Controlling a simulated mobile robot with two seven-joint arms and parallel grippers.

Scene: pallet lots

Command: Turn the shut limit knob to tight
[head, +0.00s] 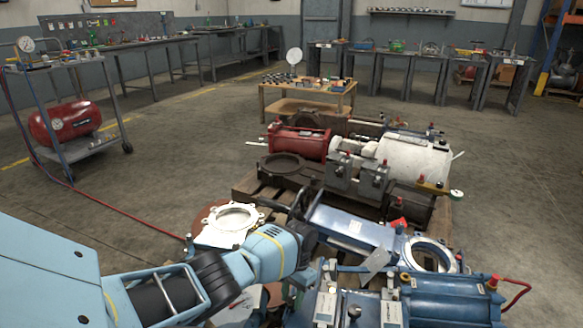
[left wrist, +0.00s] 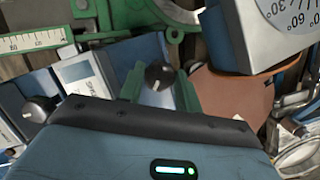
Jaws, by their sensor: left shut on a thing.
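My left gripper (head: 304,266) reaches down over the pallet of valve actuators in the head view, its fingertips mostly hidden there. In the left wrist view its two green fingers (left wrist: 158,88) stand on either side of a black knob (left wrist: 158,75) and are shut on it. That knob is on a grey-blue housing. I cannot read which knob is the shut limit one, nor any tight mark. My right gripper is not in view.
A blue actuator (head: 450,297) and a ringed white flange (head: 230,217) lie close around the arm. A red cylinder (head: 299,142) and a white cylinder (head: 414,157) lie farther back. A dial face (left wrist: 290,18) is near the gripper. The floor left of the pallet is mostly clear.

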